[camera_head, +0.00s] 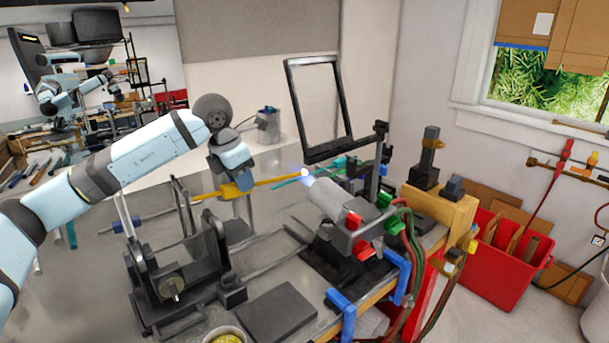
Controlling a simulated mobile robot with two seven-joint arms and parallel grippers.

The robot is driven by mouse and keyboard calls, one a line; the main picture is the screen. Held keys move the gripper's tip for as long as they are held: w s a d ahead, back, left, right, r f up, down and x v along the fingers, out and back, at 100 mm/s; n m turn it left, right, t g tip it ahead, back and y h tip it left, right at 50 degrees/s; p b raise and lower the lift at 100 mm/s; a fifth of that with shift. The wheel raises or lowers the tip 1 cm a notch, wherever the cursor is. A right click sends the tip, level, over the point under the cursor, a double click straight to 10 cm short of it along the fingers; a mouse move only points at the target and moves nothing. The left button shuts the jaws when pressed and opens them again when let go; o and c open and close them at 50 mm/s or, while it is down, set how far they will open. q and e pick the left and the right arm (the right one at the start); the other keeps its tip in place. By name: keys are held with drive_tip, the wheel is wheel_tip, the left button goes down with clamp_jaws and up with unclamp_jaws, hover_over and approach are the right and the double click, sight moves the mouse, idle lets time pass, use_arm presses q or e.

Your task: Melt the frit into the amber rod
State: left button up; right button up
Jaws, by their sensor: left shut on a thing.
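My left gripper (241,182) is shut on the amber rod (275,182) and holds it nearly level above the bench. The rod's right end reaches the pale flame (304,173) at the mouth of the grey torch (325,198). The exact contact is too small to tell. A cup of yellow frit (227,338) stands at the bottom edge, partly cut off. My right gripper is not in view.
A dark rod stand (208,250) is below the left gripper. A dark flat plate (277,313) lies in front of the torch. A black-framed shield (291,100) rises behind the torch. Hoses (412,240) run off its right side. A teal rod lies behind the flame.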

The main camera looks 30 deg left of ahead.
use_arm(q)
wheel_tip(320, 180, up, 10)
drive_tip(key=p, duration=0.5)
drive_tip(key=shift+p, duration=0.4)
drive_tip(key=shift+f, duration=0.15)
